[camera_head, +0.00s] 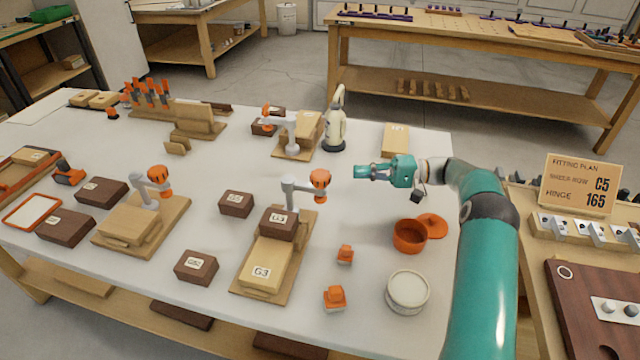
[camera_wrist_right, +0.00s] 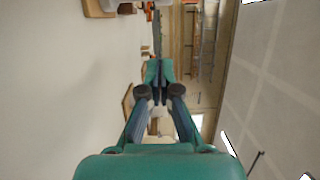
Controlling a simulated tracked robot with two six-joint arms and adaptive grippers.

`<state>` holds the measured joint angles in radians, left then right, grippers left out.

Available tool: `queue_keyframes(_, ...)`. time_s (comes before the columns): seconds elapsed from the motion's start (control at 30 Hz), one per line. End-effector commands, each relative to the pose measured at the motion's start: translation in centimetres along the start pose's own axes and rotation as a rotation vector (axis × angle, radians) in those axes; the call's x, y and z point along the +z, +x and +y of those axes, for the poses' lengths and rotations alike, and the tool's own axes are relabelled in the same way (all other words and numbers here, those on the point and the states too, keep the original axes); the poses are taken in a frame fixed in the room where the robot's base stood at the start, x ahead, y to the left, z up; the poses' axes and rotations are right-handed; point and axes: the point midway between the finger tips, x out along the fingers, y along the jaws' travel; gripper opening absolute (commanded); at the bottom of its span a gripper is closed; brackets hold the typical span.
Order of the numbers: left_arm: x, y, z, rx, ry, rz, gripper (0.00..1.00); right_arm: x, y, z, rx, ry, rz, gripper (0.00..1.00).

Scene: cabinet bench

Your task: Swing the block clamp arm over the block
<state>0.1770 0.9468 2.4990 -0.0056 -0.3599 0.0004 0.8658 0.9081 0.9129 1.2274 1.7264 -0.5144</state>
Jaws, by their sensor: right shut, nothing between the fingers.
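Three wooden clamp stations stand on the white bench. The middle one (camera_head: 242,287) holds a light block marked G3 (camera_head: 262,273) and a dark brown block (camera_head: 278,226). Its grey clamp arm (camera_head: 303,184) points right from its post, and the orange head (camera_head: 320,179) is beside the blocks, not over them. The left station has a clamp arm with an orange head (camera_head: 158,176); the back station has another orange head (camera_head: 266,116). My right gripper (camera_head: 362,171) is shut and empty, right of the middle clamp head and apart from it. Its fingers also show in the wrist view (camera_wrist_right: 157,98). My left gripper is out of view.
An orange pot (camera_head: 409,237), a white round tub (camera_head: 407,290) and two small orange pieces (camera_head: 345,254) lie right of the middle station. Loose dark blocks (camera_head: 235,204) lie between stations. A cream bottle-like object (camera_head: 336,125) stands behind. A fitting plan sign (camera_head: 578,185) is at right.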

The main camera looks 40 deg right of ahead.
Motion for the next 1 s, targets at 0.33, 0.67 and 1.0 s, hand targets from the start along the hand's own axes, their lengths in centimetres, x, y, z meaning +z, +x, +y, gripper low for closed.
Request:
queue_keyframes(0.33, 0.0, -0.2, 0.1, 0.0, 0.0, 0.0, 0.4, 0.3, -1.4, -0.2, 0.0, 0.001, 0.026, 0.0)
queue_keyframes(0.67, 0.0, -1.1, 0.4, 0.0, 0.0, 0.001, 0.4, 0.2, 2.9, -0.4, -0.002, 0.002, 0.024, 0.0)
queue_keyframes(1.0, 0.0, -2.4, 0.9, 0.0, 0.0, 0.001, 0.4, 1.0, 8.4, -0.4, 0.0, 0.004, 0.029, 0.0)
